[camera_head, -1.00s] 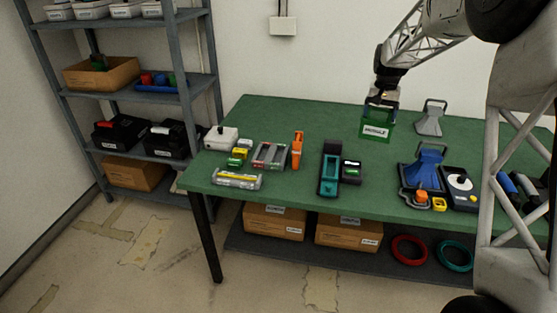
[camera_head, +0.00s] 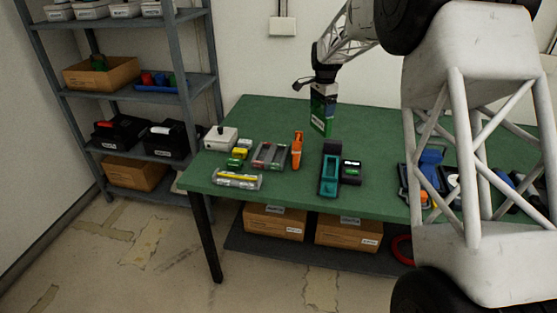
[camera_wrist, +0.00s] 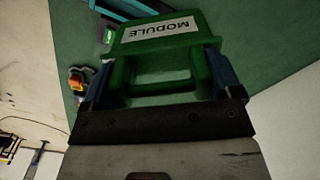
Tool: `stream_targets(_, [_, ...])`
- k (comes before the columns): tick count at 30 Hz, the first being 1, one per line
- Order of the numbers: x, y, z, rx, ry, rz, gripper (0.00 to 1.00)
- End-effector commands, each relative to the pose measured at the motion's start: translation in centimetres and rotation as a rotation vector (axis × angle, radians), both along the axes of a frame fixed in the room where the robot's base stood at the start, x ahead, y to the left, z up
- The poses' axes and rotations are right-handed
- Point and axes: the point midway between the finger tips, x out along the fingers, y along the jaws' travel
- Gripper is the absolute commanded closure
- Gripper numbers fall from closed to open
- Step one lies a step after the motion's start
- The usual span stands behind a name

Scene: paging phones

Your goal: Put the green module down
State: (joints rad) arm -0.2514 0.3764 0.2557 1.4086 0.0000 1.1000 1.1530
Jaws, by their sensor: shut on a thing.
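The green module (camera_head: 321,112) is held by my gripper (camera_head: 322,86) above the green table, behind the teal and black device. In the head view it hangs upright and turned partly edge-on. In the wrist view the green module (camera_wrist: 165,40) fills the space between the two blue fingers of my gripper (camera_wrist: 165,82), and its white "MODULE" label faces the camera. The gripper is shut on it. The fingertips are hard to make out in the head view.
On the green table (camera_head: 270,118), a teal and black device (camera_head: 329,172) stands below the module, beside a small dark box (camera_head: 351,171). An orange tool (camera_head: 297,150) and a grey tray (camera_head: 270,155) lie left. The back of the table is clear; my arm covers the right side.

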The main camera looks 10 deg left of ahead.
Motion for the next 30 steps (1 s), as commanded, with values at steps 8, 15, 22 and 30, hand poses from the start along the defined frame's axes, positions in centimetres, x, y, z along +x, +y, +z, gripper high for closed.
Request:
stream_targets(8, [0.3, 6.6, -0.9, 0.0, 0.001, -0.228, 0.65])
stream_targets(15, [0.0, 11.1, -2.1, 0.0, 0.0, -0.416, 0.65])
stream_targets(22, [-0.5, 14.2, -3.5, 0.0, 0.001, -0.569, 0.65])
stream_targets(30, [-0.9, 15.7, -4.4, 0.001, 0.0, -0.661, 0.65])
